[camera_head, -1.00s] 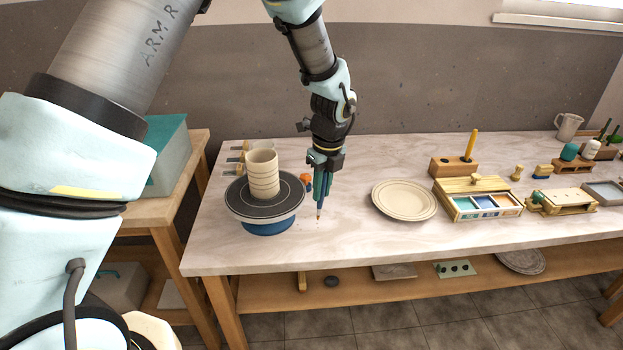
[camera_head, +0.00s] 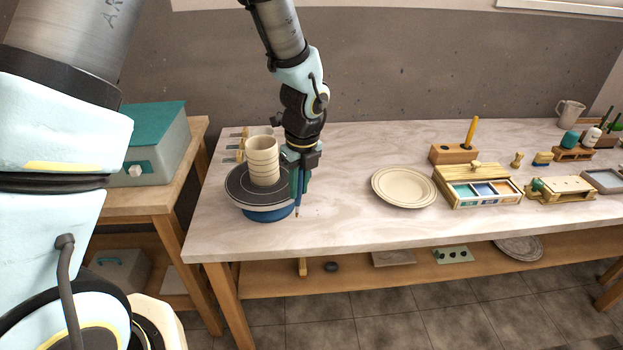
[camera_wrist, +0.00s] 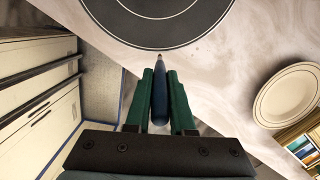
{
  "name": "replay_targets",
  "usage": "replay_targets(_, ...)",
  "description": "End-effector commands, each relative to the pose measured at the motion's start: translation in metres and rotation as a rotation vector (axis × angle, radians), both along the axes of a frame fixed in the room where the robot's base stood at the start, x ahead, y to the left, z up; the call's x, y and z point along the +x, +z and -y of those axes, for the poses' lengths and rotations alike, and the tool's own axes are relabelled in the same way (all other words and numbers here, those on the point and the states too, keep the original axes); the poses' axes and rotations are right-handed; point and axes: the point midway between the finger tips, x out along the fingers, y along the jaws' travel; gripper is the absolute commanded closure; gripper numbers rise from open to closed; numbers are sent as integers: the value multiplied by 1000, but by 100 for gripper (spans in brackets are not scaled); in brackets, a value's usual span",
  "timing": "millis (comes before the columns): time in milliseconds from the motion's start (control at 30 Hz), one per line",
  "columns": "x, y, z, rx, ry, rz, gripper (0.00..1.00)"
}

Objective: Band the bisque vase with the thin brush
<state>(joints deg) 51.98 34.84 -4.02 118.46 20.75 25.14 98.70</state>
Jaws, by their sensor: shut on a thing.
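The bisque vase (camera_head: 262,161) is a cream cylinder with thin dark rings. It stands upright on a dark turntable with pale ring lines (camera_head: 240,187) and a blue base, at the left of the table. My gripper (camera_head: 298,190) is just right of the turntable in the head view, shut on the thin brush (camera_head: 297,210). The brush points down, its tip low near the tabletop. In the wrist view the blue brush (camera_wrist: 160,88) lies between the green fingers of my gripper (camera_wrist: 160,98), with the turntable (camera_wrist: 168,30) ahead. The vase is not visible there.
A cream plate (camera_head: 404,187) lies to the right, beside a wooden box of glaze colours (camera_head: 482,190). A wooden block (camera_head: 453,153) holds a yellow-handled tool behind it. The marble tabletop (camera_head: 340,225) is clear between turntable and plate.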

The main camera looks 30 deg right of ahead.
Motion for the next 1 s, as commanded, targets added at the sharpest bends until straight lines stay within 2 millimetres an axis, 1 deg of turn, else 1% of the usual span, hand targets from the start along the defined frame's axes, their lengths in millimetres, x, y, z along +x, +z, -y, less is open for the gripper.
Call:
replay_targets(33, -1, 1, -8, 1, 2, -1, 100)
replay_targets(300, -7, 0, -46, 2, 2, -1, 100)
replay_targets(633, -15, 0, -90, 1, 1, -1, 100)
replay_targets(800, 0, 2, -83, 1, 1, -1, 100)
replay_targets(1000, 6, 0, -80, 1, 1, -1, 100)
